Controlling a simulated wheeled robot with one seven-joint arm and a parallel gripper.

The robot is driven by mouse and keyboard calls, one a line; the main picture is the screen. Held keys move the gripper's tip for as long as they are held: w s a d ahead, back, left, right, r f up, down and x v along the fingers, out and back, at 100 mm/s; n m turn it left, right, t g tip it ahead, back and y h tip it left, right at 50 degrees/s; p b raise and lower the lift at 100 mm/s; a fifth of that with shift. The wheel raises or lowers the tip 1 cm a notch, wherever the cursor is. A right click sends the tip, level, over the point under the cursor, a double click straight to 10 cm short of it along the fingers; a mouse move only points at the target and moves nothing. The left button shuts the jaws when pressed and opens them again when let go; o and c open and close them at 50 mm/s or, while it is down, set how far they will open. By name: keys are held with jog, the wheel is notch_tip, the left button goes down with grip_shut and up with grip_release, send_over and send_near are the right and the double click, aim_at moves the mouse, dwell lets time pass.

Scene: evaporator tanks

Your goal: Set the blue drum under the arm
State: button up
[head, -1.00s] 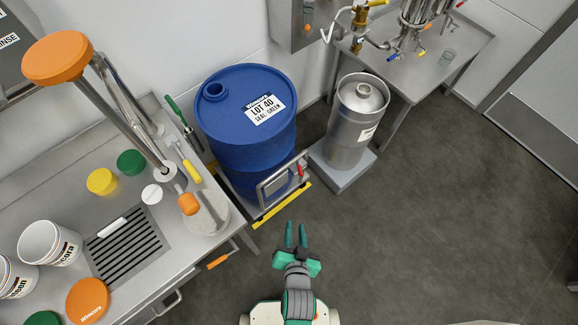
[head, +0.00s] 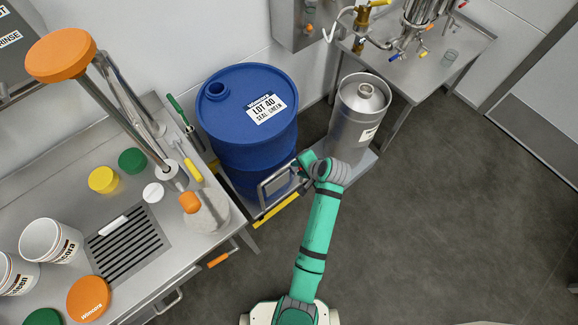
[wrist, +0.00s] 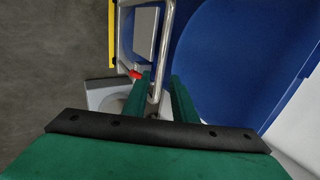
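The blue drum (head: 248,148) stands upright on a low wheeled carrier with a yellow edge (head: 276,210), labelled "LOT 40 SEAL: GREEN". A metal handle frame (head: 277,183) rises at its front; the wrist view shows its bar (wrist: 167,45) and a red lever (wrist: 135,74). My gripper (head: 302,164) is at the right end of this frame. In the wrist view my fingers (wrist: 162,88) are apart, with the bar passing between them; a gap shows beside it. The drum (wrist: 235,60) fills the right. I cannot tell which fixture is the task's arm.
A steel keg (head: 357,115) stands on a grey platform right of the drum. A steel counter (head: 200,258) with an orange-capped post (head: 64,54), tubs and lids is at left. A steel table (head: 440,65) stands behind. Floor at right is clear.

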aim_at(287, 166)
jog(key=x, duration=1)
jog(key=shift+w+a+f, duration=0.1)
jog(key=shift+w+f, duration=0.1)
jog(key=shift+w, duration=0.15)
grip_shut()
